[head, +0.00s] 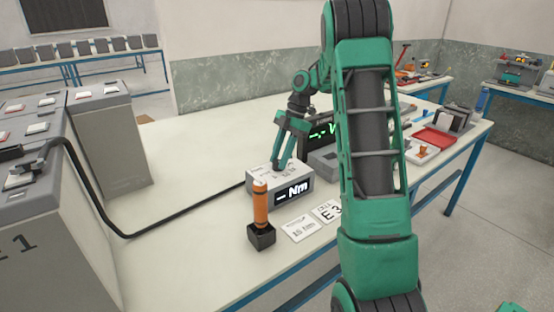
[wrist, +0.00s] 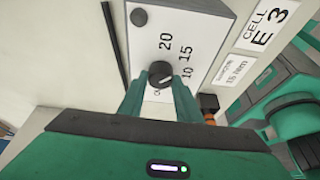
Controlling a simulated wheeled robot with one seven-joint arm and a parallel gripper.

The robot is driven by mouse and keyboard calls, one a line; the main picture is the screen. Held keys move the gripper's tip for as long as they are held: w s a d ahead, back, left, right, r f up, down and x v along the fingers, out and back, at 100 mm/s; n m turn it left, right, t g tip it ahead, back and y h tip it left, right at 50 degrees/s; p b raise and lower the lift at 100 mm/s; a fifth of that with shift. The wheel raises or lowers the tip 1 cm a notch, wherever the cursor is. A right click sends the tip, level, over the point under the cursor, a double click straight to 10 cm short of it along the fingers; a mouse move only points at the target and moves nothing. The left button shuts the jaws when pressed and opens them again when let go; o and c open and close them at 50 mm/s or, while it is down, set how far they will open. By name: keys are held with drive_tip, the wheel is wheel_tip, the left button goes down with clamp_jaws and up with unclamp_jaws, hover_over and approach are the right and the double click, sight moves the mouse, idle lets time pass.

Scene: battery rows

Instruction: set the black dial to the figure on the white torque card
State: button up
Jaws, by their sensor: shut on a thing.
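The black dial (wrist: 159,74) sits on the top face of a grey-white box (wrist: 205,40), with figures including 20, 15 and 10 printed around it. My gripper (wrist: 159,80) is shut on the dial, one green finger on either side. A pale mark shows on the dial, but I cannot tell which figure it points to. In the head view my gripper (head: 280,164) is down on the box, and the fingers hide the dial. The white torque card (head: 300,229) lies on the table in front of the box; it reads 15 Nm, also in the wrist view (wrist: 234,71).
An orange-handled tool (head: 260,205) stands in a black holder left of the card. A cell card "E 3" (head: 328,211) lies to the right. A black cable (head: 95,205) crosses the table's left side.

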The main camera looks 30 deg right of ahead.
drive_tip(key=shift+w+r, duration=0.1)
drive_tip(key=shift+w, duration=0.05)
idle(0.3)
drive_tip(key=o, duration=1.1)
drive_tip(key=shift+d, duration=0.1)
drive_tip(key=shift+c, duration=0.2)
drive_tip(key=v, duration=1)
drive_tip(key=shift+r, duration=0.3)
